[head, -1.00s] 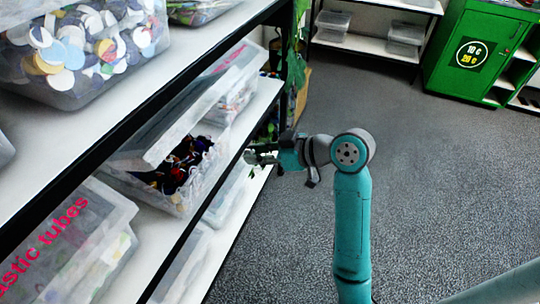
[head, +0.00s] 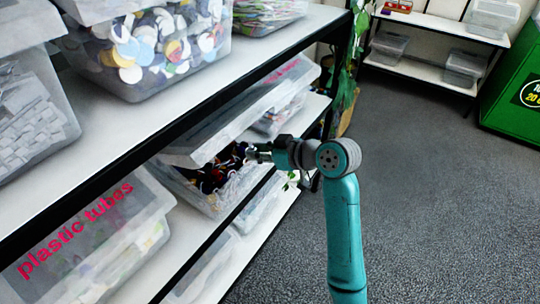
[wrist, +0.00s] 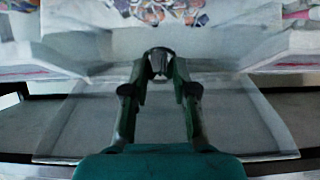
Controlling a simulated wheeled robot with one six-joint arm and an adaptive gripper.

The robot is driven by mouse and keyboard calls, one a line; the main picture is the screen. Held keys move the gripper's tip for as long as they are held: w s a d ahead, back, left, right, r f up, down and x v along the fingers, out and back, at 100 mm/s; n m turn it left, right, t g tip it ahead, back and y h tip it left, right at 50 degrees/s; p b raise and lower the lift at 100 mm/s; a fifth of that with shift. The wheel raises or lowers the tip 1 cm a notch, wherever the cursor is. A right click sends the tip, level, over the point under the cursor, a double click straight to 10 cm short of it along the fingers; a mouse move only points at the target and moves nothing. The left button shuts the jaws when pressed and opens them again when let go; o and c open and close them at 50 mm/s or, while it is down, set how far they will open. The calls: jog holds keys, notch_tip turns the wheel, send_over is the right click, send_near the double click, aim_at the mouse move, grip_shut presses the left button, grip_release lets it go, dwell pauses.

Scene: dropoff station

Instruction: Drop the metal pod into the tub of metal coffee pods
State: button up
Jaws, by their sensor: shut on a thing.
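The tub of metal coffee pods (head: 212,205) is a clear plastic tub on the middle shelf in the head view, filled with dark, red, blue and white pods. Its pale lid (head: 225,125) is tilted up over the opening, which faces my arm. My gripper (head: 256,152) is at the right end of the tub's opening, by its upper edge. In the wrist view my gripper (wrist: 159,64) is shut on a small dark metal pod (wrist: 159,58) between the fingertips. Whether the pod is over the rim cannot be told.
The upper shelf (head: 195,95) overhangs the tub and carries a tub of coloured discs (head: 150,50). A tub marked "plastic tubes" (head: 90,235) stands to the left, and another clear tub (head: 280,115) behind. The grey floor (head: 430,190) to the right is clear.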

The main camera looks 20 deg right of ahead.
jog(key=w+a, duration=0.3)
jog(key=w, duration=0.2)
jog(key=shift+a+f, duration=0.3)
jog(key=shift+a, duration=0.1)
jog(key=o, duration=0.8)
jog(key=v, duration=1.2)
